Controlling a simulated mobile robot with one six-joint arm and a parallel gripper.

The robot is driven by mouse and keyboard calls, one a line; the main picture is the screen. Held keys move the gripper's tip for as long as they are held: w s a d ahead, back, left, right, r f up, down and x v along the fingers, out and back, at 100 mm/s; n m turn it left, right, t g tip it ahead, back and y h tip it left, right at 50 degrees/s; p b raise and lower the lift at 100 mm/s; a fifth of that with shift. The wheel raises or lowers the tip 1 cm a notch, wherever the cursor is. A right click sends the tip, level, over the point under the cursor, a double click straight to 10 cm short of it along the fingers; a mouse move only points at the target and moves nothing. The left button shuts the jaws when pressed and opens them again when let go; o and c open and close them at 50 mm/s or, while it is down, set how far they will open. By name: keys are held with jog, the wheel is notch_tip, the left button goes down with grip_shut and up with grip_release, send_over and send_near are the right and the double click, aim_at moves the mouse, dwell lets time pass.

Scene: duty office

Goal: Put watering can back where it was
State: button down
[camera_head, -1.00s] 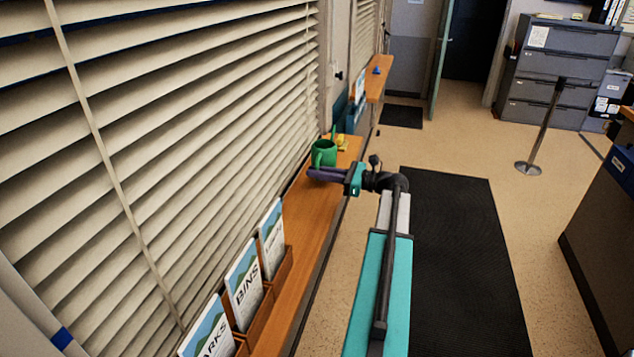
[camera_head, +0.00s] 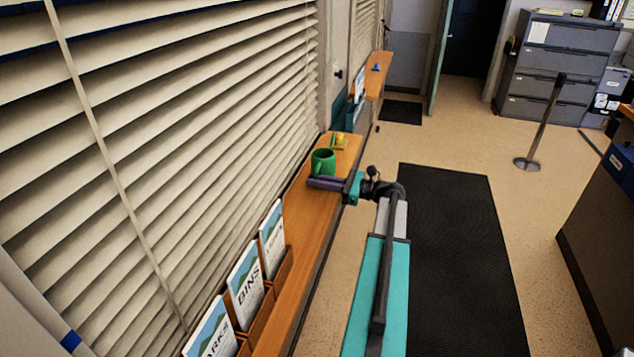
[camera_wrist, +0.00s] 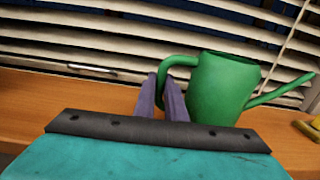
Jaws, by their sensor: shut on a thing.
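The green watering can (camera_head: 323,161) is upright at the wooden window shelf (camera_head: 308,205), in front of the blinds. In the wrist view the watering can (camera_wrist: 222,88) has its handle at the left and its spout pointing right. My gripper (camera_head: 314,182) reaches in from the right of the head view. In the wrist view my gripper (camera_wrist: 170,92) has its purple fingers shut on the can's handle. The can's base is close to the shelf top; I cannot tell whether it touches.
A yellow object (camera_head: 340,142) sits on the shelf beyond the can, and it also shows at the right of the wrist view (camera_wrist: 308,128). Leaflet holders (camera_head: 246,285) stand on the near shelf. The blinds (camera_head: 200,130) rise close behind. Shelf between can and leaflets is clear.

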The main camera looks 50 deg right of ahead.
jog(key=c, duration=1.8)
grip_release()
jog(key=shift+r, duration=0.1)
jog(key=b+v, duration=0.5)
jog(key=v, duration=0.7)
jog(key=shift+b, duration=0.3)
jog(key=shift+a, duration=0.1)
